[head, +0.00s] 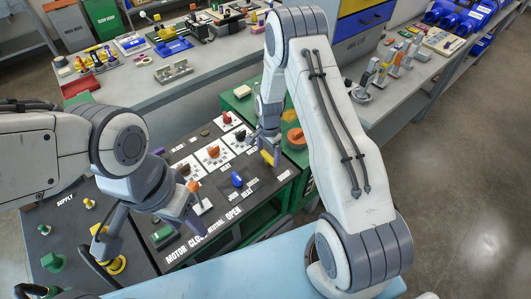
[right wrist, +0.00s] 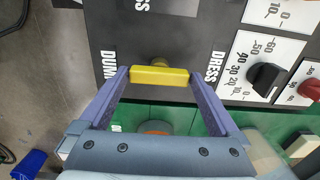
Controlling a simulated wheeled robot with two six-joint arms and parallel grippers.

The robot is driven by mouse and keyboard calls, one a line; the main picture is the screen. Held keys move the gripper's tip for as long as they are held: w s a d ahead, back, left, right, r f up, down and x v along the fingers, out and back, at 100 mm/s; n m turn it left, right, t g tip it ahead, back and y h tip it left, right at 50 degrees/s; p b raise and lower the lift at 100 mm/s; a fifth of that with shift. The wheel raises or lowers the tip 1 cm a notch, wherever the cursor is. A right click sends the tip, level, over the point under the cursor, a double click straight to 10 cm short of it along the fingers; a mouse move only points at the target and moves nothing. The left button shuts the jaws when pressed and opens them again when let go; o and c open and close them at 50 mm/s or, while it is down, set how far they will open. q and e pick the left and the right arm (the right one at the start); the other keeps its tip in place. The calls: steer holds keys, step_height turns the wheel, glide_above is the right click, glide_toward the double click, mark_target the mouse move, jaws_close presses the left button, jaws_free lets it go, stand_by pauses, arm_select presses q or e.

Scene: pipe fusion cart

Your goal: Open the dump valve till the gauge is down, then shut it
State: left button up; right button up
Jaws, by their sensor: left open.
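The yellow valve handle (head: 267,157) sits at the far right edge of the dark panel. In the right wrist view the yellow handle (right wrist: 160,76) lies crosswise between the DUMP and DRESS labels. My right gripper (head: 268,138) is over it. In the right wrist view my right gripper's fingers (right wrist: 162,78) are wide apart, one beside each end of the handle; I cannot tell whether they touch it. My left gripper (head: 186,208) is open above the near part of the panel, apart from the yellow handle. I cannot make out the pressure gauge.
The dark panel (head: 268,187) carries a blue knob (head: 238,180) and several knobs on white scale plates. A supply panel (head: 60,222) with green and yellow knobs lies at left. An orange round part (head: 296,137) is right of my right gripper. Cluttered benches stand behind.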

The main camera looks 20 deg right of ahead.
steer(key=c, duration=0.8)
steer(key=shift+n, duration=0.3)
steer(key=n+b, duration=0.1)
steer(key=n, duration=0.2)
steer(key=shift+n+b, duration=0.3)
steer(key=n+b, duration=0.1)
steer(key=n, duration=0.3)
steer(key=shift+w+n, duration=0.1)
steer(key=shift+n, duration=0.2)
steer(key=n+b, duration=0.1)
steer(key=n, duration=0.3)
steer(key=shift+n, duration=0.3)
steer(key=shift+w+a+r+n+b, duration=0.1)
steer(key=shift+n+b, duration=0.05)
steer(key=shift+n, duration=0.95)
steer(key=shift+r+n+b, duration=0.1)
steer(key=shift+n+b, duration=0.05)
steer(key=shift+n, duration=0.95)
